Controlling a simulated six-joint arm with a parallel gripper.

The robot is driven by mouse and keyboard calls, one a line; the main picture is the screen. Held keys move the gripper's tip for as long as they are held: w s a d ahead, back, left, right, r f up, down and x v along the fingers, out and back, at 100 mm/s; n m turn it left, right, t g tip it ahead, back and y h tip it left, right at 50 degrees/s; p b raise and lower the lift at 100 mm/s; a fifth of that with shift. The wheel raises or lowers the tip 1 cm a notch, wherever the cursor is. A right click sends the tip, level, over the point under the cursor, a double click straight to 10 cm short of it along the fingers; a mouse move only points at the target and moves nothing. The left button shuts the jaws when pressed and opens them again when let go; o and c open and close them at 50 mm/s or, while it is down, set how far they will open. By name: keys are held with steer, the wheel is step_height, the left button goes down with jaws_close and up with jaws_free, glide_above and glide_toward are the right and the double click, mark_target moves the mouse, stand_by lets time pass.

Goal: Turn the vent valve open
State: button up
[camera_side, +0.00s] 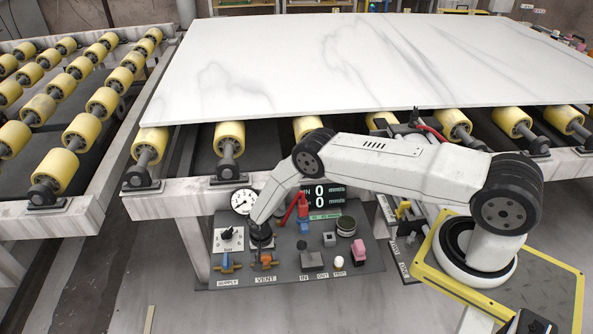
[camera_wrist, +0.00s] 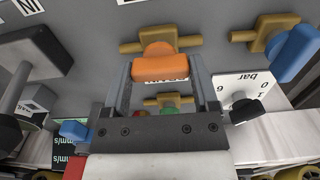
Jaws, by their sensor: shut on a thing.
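The vent valve has a brass body and an orange handle (camera_wrist: 168,66); in the side view it sits on the grey panel above the VENT label (camera_side: 265,260). In the wrist view the handle looks roughly in line with its brass pipe (camera_wrist: 132,47). My gripper (camera_wrist: 163,75) has one finger at each end of the orange handle and is shut on it. In the side view my gripper (camera_side: 262,242) reaches down over the valve and partly hides it.
The blue-handled supply valve (camera_side: 229,265) stands close at the left. A round gauge (camera_side: 243,201), a red lever (camera_side: 290,209), a digital display (camera_side: 325,195) and several knobs crowd the panel. A white stone slab (camera_side: 330,65) lies on yellow rollers above and behind.

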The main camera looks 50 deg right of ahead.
mark_target(263, 255)
stand_by(0.3)
steer(key=o, duration=1.1)
steer(key=shift+r, duration=0.25)
steer(key=shift+r, duration=3.7)
steer(key=shift+r, duration=0.1)
